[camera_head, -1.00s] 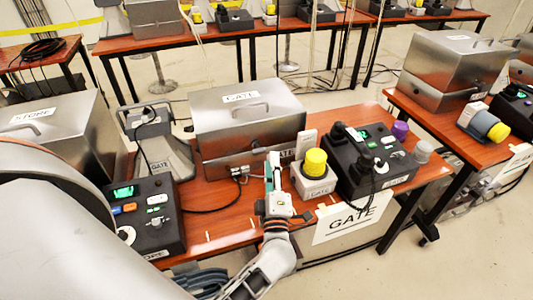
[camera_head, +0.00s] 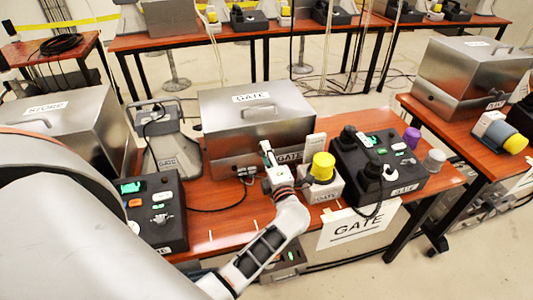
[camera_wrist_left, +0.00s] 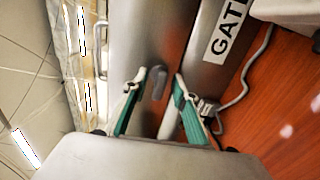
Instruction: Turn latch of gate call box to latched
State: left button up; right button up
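The gate call box (camera_head: 213,135) is a silver metal box with a closed lid and a GATE label, on the middle table. Its latch (camera_wrist_left: 156,84) shows in the left wrist view as a small grey tab on the front metal face, beside the seam; in the head view my gripper hides it. My left gripper (camera_head: 267,151) is at the front of the box. In the left wrist view its green-padded fingers (camera_wrist_left: 156,100) are open, one on each side of the latch in the picture. I cannot tell whether they touch it. My right gripper is not in view.
Right of my gripper stand a yellow-topped unit (camera_head: 323,167) and a black phone console (camera_head: 378,165). Left are another black console (camera_head: 153,210) and the STORE box (camera_head: 60,125). A black cable (camera_head: 205,210) lies on the table. The table front has some bare room.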

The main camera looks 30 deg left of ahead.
pick_arm(q)
grip_shut()
